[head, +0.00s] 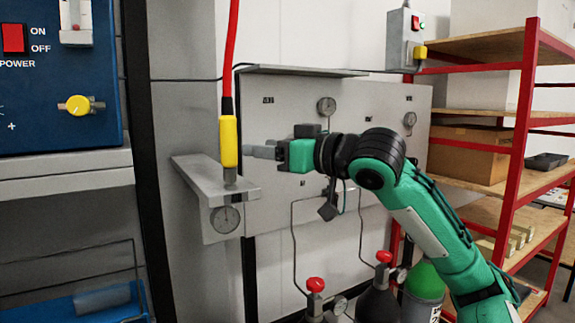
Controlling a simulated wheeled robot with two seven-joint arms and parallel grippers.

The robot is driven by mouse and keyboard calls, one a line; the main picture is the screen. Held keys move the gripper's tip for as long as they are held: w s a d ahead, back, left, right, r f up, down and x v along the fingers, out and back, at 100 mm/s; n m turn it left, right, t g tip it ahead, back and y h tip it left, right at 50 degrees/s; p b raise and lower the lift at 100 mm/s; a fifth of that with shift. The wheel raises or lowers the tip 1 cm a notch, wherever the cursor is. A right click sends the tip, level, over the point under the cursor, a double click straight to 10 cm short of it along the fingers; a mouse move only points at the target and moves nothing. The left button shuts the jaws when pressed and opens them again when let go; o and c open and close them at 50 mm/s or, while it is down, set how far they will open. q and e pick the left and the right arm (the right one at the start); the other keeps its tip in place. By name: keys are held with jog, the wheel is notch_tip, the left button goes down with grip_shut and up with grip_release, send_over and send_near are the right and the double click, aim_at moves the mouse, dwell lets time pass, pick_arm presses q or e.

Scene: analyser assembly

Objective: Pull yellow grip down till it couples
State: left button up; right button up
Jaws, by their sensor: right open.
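The yellow grip (228,142) hangs upright at the lower end of a red hose (231,50). Its lower end is at a metal fitting (230,177) on a grey ledge (205,172); I cannot tell whether the two are coupled. My right gripper (250,152) comes in from the right with its fingers pointing left. It is open, and its fingertips are close to the right side of the yellow grip. I cannot tell whether they touch it. My left gripper is not in view.
A grey panel (275,210) with gauges stands behind my arm. Gas cylinders with red valve knobs (316,284) stand below. A blue power unit (60,125) is at left, a red-framed shelf (515,150) at right.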

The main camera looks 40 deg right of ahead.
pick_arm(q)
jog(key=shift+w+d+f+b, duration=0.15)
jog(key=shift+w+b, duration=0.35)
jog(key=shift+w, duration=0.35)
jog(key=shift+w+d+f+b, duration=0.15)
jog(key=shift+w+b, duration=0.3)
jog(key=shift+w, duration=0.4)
pick_arm(e)
jog(key=shift+v, duration=2.1)
